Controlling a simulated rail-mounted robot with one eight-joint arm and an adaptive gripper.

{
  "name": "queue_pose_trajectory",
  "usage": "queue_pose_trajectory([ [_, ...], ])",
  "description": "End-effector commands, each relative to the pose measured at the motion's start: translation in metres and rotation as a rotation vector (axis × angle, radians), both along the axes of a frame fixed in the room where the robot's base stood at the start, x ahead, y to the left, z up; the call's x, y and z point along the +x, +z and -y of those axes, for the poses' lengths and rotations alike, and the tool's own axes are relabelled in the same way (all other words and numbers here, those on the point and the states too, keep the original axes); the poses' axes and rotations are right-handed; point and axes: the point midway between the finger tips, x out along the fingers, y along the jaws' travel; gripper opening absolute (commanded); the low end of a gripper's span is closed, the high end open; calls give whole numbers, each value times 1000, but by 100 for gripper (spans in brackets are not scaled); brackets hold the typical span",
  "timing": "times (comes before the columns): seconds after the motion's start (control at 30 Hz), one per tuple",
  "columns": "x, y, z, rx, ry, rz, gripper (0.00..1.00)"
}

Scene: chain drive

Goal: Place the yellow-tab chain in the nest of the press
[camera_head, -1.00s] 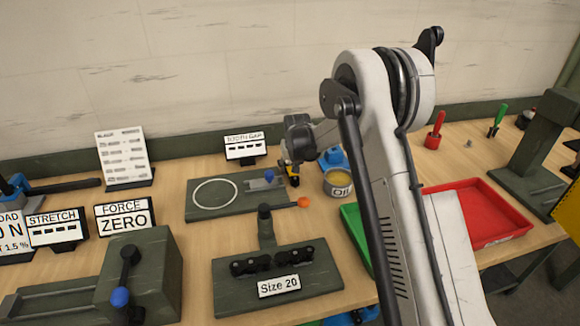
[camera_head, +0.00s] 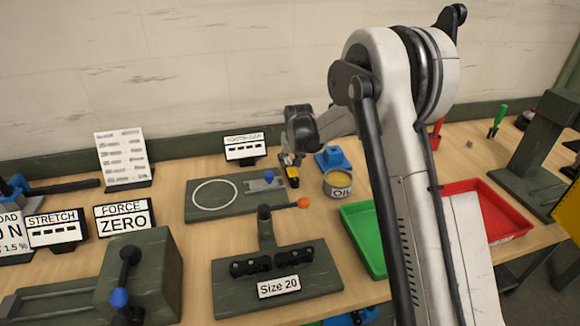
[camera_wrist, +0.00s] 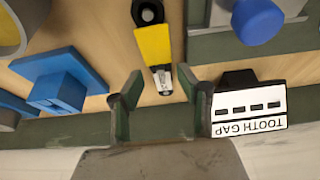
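The yellow-tab chain (camera_head: 292,172) shows near the right end of the green plate with the white ring. In the wrist view its yellow tab (camera_wrist: 154,46) has a black round part at one end and a small pale label at the other. My gripper (camera_head: 290,157) is just above and behind it. In the wrist view my gripper (camera_wrist: 163,80) is open, its two green fingers on either side of the chain's label end, with gaps showing. A dark green upright machine (camera_head: 548,135) with a yellow-black striped panel, possibly the press, stands at far right; its nest is not distinguishable.
An oil tin (camera_head: 338,184) and a blue block (camera_head: 332,158) stand right of the chain. The tooth gap sign (camera_head: 245,148) is behind. A Size 20 fixture (camera_head: 230,298) is in front. Green (camera_head: 362,240) and red (camera_head: 505,208) trays lie right; my arm covers part of both.

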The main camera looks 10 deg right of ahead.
Motion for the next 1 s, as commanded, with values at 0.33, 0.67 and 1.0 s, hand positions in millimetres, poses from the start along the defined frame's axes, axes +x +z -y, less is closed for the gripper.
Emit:
queue_pose_trajectory([
  [0.33, -22, 53, 2, 0, 0, 0, 35],
  [0.67, -29, 70, 3, 0, 0, 0, 35],
  [1.0, -77, 126, 15, 2, -12, 26, 35],
])
